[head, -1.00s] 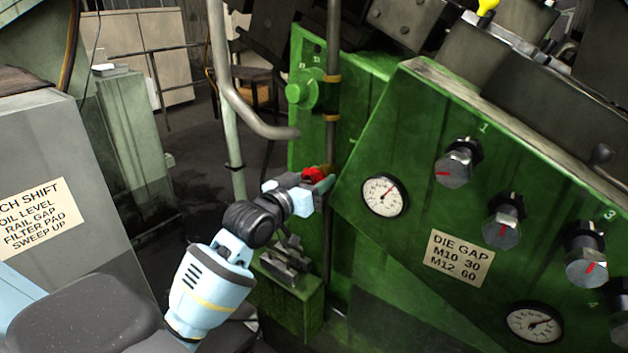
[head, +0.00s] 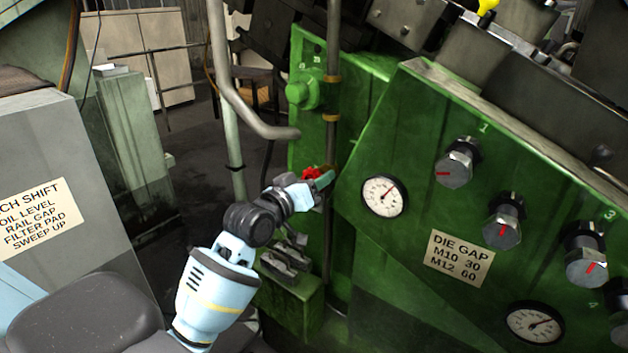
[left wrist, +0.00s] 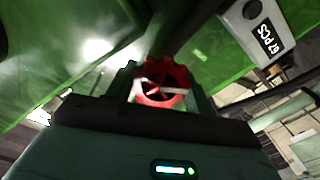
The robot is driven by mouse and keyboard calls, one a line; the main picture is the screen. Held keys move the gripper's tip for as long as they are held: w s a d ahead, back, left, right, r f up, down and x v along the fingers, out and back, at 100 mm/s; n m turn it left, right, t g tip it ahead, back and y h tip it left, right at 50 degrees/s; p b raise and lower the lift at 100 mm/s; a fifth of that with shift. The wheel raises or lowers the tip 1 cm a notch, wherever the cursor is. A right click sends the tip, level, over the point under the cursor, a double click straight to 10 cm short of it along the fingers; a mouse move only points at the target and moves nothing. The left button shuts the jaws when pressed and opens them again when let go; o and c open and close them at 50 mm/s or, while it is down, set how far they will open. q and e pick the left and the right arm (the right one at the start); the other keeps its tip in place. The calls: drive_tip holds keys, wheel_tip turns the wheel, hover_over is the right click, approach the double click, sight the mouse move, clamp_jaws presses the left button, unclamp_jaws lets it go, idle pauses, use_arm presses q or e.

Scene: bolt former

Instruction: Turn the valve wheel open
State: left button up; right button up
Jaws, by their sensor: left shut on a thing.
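The red valve wheel (head: 312,173) is on the green machine, beside a vertical pipe left of the upper dial gauge. It also shows in the left wrist view (left wrist: 165,80), where its rim and spokes sit between my fingers. My left gripper (head: 322,181) is shut on the wheel and hides part of it in the head view. In the left wrist view the gripper (left wrist: 163,85) has a finger on each side of the wheel. My right gripper is not in view.
The sloped green panel to the right carries a dial gauge (head: 385,195), several knobs (head: 502,228) and a die gap label (head: 460,258). A bent grey pipe (head: 243,110) stands left of the wheel. A grey cabinet (head: 60,190) is at far left, with dark floor between.

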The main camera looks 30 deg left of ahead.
use_arm(q)
drive_tip(key=o, duration=1)
drive_tip(key=shift+s, duration=0.1)
drive_tip(key=shift+s+a, duration=0.15)
drive_tip(key=shift+s, duration=1.75)
drive_tip(key=shift+s+a, duration=0.15)
drive_tip(key=shift+s, duration=1.75)
drive_tip(key=s+d+f+m+g, duration=0.1)
drive_tip(key=s+d+f+g, duration=0.15)
drive_tip(key=f, duration=0.65)
drive_tip(key=s+d+f+m+g, duration=0.15)
drive_tip(key=s+f, duration=0.25)
drive_tip(key=f, duration=0.4)
drive_tip(key=s+d+f+g, duration=0.1)
drive_tip(key=s+d+f, duration=0.2)
drive_tip(key=f, duration=0.6)
drive_tip(key=s+d+f+m+g, duration=0.1)
drive_tip(key=s+d+f, duration=0.1)
drive_tip(key=s+f, duration=0.3)
drive_tip(key=s+d+f+m+g, duration=0.1)
drive_tip(key=s+d+f, duration=0.2)
drive_tip(key=s, duration=0.4)
drive_tip(key=s+d+f+m+g, duration=0.1)
drive_tip(key=s+d+f, duration=0.2)
drive_tip(key=s+f, duration=0.3)
drive_tip(key=shift+f+m+g+h, duration=0.3)
drive_tip(key=shift+m+h, duration=0.05)
drive_tip(key=shift+h, duration=0.05)
